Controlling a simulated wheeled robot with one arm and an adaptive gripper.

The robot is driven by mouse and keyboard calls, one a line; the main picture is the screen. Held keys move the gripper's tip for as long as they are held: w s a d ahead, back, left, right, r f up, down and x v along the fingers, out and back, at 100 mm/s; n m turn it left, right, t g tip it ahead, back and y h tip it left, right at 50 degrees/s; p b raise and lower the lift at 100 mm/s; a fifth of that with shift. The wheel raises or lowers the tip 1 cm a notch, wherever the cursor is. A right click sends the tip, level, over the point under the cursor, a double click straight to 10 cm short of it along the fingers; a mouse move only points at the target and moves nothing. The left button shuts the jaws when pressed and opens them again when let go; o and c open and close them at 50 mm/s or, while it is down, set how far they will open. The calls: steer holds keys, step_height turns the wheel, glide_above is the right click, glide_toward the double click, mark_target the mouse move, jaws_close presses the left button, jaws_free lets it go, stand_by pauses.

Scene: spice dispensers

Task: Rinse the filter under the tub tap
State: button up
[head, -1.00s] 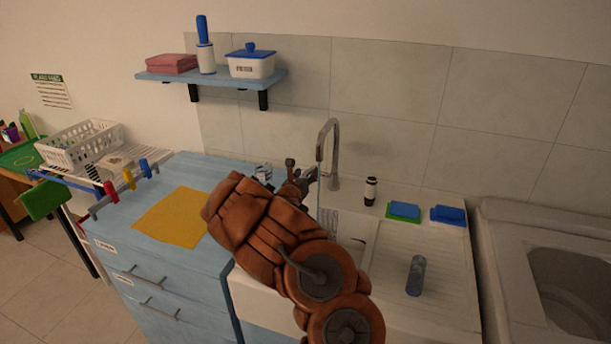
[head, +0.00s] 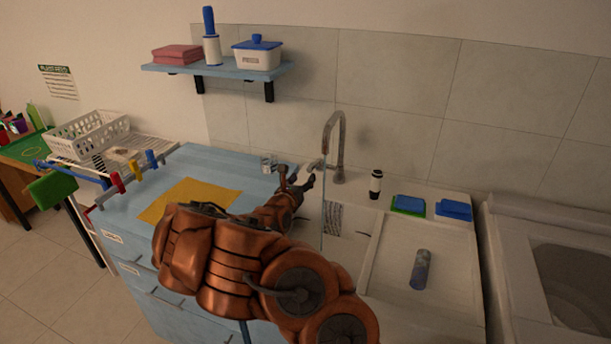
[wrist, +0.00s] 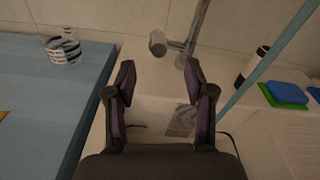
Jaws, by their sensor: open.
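The tap (head: 338,140) rises behind the white sink (head: 345,245). My gripper (head: 300,180) is open and empty, just in front and left of the tap. In the wrist view the open fingers (wrist: 160,85) point toward the tap's base, with a round grey knob (wrist: 157,42) beyond and between them. The fingers look apart from it. A mottled blue-grey cylinder (head: 420,269), perhaps the filter, lies on the ribbed draining board (head: 395,290) right of the sink. A dark patterned patch (wrist: 181,120) shows in the sink. My arm hides part of the sink.
A clear striped glass (wrist: 62,46) stands on the blue counter (wrist: 40,90), left of my gripper. A small black-and-white bottle (head: 376,184) and blue-green sponges (head: 408,205) stand behind the draining board.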

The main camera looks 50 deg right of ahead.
steer(key=shift+v, duration=1.35)
steer(key=shift+r, duration=0.1)
